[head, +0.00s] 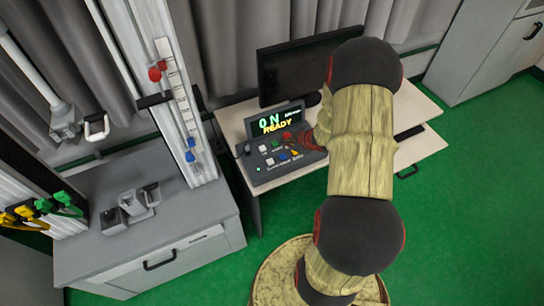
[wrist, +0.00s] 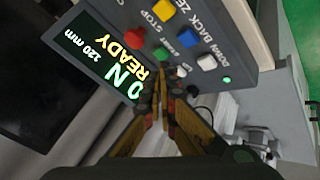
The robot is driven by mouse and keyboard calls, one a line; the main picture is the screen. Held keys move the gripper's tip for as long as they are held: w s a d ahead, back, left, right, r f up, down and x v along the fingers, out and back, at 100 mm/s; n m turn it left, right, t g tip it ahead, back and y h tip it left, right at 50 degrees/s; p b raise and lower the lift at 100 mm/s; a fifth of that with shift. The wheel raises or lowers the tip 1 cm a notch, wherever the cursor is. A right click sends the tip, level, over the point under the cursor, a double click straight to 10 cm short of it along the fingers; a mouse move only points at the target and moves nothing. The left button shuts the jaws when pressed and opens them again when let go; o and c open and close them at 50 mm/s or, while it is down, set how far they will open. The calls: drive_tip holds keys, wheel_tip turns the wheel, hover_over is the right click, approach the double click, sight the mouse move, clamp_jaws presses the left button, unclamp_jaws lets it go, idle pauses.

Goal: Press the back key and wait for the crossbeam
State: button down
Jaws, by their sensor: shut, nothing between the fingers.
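In the wrist view the display (wrist: 112,62) also reads "120 mm". The blue key (wrist: 187,41) seems to be the back key, with the "BACK" label beside it. White, green, red and yellow keys sit around it. My gripper (wrist: 163,76) is shut and empty, its tips by the keys nearest the display, apart from the blue key in the picture. Contact cannot be told. The tower's rail (head: 180,105) stands at left; I cannot tell which part is the crossbeam.
A dark monitor (head: 300,68) stands behind the box on the desk (head: 415,150). A grey cabinet (head: 150,240) is at left, with a small grey device (head: 130,205) on top. Green floor (head: 470,220) is open at right.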

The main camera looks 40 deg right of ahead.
sight(282, 157)
drive_tip(key=shift+w+a+r+n+t+y, duration=0.15)
drive_tip(key=shift+w+a+r+n+t, duration=0.2)
drive_tip(key=shift+w+r, duration=0.2)
drive_tip(key=shift+w+a+r+n+t+y, duration=0.15)
drive_tip(key=shift+w+a+r+n+t, duration=0.1)
drive_tip(key=shift+w+a+r, duration=0.25)
drive_tip(key=shift+d+f, duration=0.1)
drive_tip(key=shift+f, duration=0.1)
wheel_tip(282, 157, down, 9)
drive_tip(key=b, duration=0.7)
drive_tip(key=shift+r+b, duration=0.15)
drive_tip(key=shift+b, duration=0.25)
drive_tip(key=shift+f, duration=0.35)
